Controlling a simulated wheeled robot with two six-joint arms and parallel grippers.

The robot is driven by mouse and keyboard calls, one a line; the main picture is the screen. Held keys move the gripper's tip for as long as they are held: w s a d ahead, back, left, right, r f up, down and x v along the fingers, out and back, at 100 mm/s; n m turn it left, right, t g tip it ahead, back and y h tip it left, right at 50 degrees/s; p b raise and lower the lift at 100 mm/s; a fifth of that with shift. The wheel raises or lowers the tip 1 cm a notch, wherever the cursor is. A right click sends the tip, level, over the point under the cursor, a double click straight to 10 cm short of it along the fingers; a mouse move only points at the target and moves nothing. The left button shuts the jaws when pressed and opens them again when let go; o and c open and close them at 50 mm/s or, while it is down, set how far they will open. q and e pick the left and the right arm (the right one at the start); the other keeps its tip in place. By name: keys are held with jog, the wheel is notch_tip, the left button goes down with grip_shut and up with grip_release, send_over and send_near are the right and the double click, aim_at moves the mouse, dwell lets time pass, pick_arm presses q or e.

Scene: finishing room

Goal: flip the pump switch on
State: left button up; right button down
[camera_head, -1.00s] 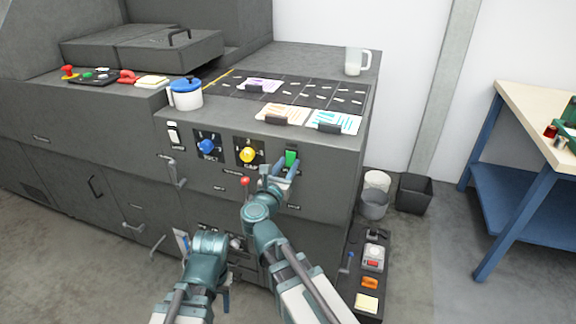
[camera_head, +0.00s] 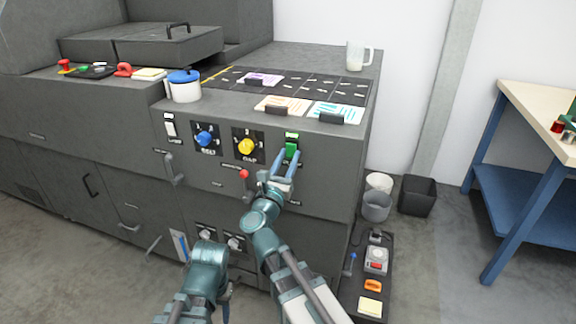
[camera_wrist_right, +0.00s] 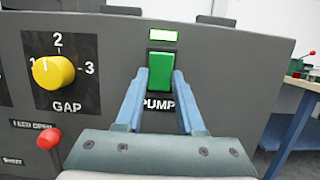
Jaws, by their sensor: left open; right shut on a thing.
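The green pump switch (camera_head: 292,148) is on the machine's front panel, at the right end of the control row. It also shows in the right wrist view (camera_wrist_right: 161,73), above the PUMP label (camera_wrist_right: 158,104), with a bright green lit indicator (camera_wrist_right: 163,35) over it. My right gripper (camera_head: 287,160) has one blue finger on each side of the switch's lower part and is shut on it. The fingers also show in the right wrist view (camera_wrist_right: 160,80). My left gripper (camera_head: 226,304) is low in front of the machine, mostly hidden behind its own wrist, apart from the switch.
A yellow GAP knob (camera_head: 246,146), a blue knob (camera_head: 205,138) and a red-tipped lever (camera_head: 244,174) are left of the switch. Bins and a workbench (camera_head: 530,200) are at the right.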

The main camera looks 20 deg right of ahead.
jog(key=c, duration=0.5)
grip_release()
